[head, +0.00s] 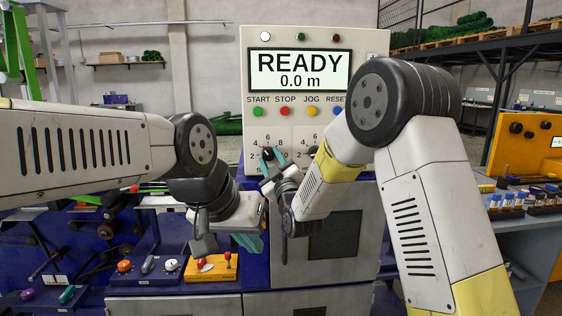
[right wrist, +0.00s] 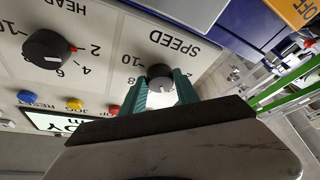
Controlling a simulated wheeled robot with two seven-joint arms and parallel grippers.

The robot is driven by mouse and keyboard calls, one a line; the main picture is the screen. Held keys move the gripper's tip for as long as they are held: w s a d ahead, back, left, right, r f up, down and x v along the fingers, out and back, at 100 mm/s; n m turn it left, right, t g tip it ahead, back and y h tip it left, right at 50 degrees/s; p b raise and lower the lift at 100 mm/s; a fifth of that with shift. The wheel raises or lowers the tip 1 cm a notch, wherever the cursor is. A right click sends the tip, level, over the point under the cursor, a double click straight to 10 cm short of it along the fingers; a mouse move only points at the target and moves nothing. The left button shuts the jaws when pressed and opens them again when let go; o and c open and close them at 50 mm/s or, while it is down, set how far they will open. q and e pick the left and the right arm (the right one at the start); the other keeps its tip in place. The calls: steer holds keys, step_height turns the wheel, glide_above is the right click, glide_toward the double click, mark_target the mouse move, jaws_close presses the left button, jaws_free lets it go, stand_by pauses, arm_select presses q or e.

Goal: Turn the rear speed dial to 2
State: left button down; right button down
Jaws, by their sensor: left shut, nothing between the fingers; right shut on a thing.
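The speed dial (head: 268,153) is a dark round knob on the beige control panel, left of a second dial. In the right wrist view the dark speed dial (right wrist: 159,75) sits under the upside-down SPEED label. My right gripper (head: 270,162) is at the dial, its teal fingers closed on the knob's two sides. The fingers and wrist hide much of the scale, and I cannot tell which number the dial points to. My left gripper (head: 251,243) is shut and empty, lower down in front of the machine.
The display (head: 299,71) reads READY, 0.0 m. Coloured buttons sit below it. The HEAD dial (right wrist: 48,50), with a red mark toward 2, is beside the speed dial. A yellow block with red-knobbed levers (head: 211,267) stands below my left gripper. A rack is at right.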

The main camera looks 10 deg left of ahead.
steer(key=n+g, duration=0.1)
steer(key=n, duration=0.1)
steer(key=n+g, duration=0.1)
steer(key=n, duration=0.2)
steer(key=n+g+y, duration=0.1)
steer(key=n, duration=0.2)
steer(key=shift+d+r, duration=0.15)
steer(key=shift+r, duration=0.15)
steer(key=n+g, duration=0.1)
steer(key=n, duration=0.2)
steer(key=n+g+h, duration=0.1)
steer(key=n, duration=0.1)
steer(key=shift+r+n, duration=0.2)
steer(key=shift+n, duration=0.2)
steer(key=c, duration=0.9)
jaws_free()
steer(key=shift+d, duration=0.1)
steer(key=v, duration=0.7)
steer(key=shift+s+d+r, duration=0.15)
steer(key=shift+s, duration=0.15)
steer(key=shift+d, duration=0.1)
